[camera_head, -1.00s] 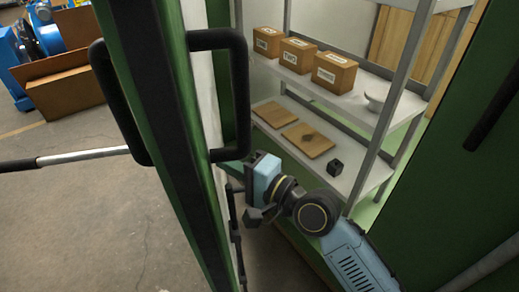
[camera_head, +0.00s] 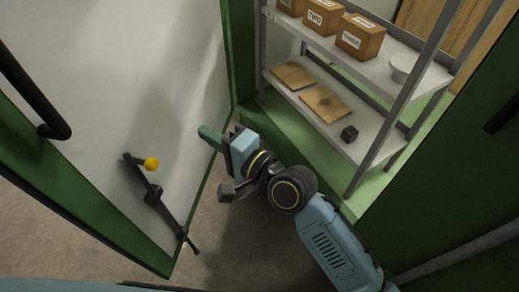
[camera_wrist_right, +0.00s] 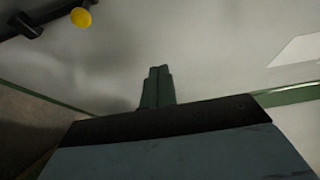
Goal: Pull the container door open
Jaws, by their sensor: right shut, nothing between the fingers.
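The container door (camera_head: 130,60) stands open at the left of the head view, its pale inner face toward me and its edge green. A black latch bar with a yellow knob (camera_head: 151,164) is on that face. A black handle (camera_head: 35,95) shows at the far left. My right gripper (camera_head: 207,133) is shut and empty, beside the door's inner face near the container opening. In the right wrist view its closed fingers (camera_wrist_right: 157,85) point at the pale panel; whether they touch it I cannot tell. My left gripper is not in view.
A green panel (camera_head: 440,170) stands at the right. Bare floor (camera_head: 235,235) lies between.

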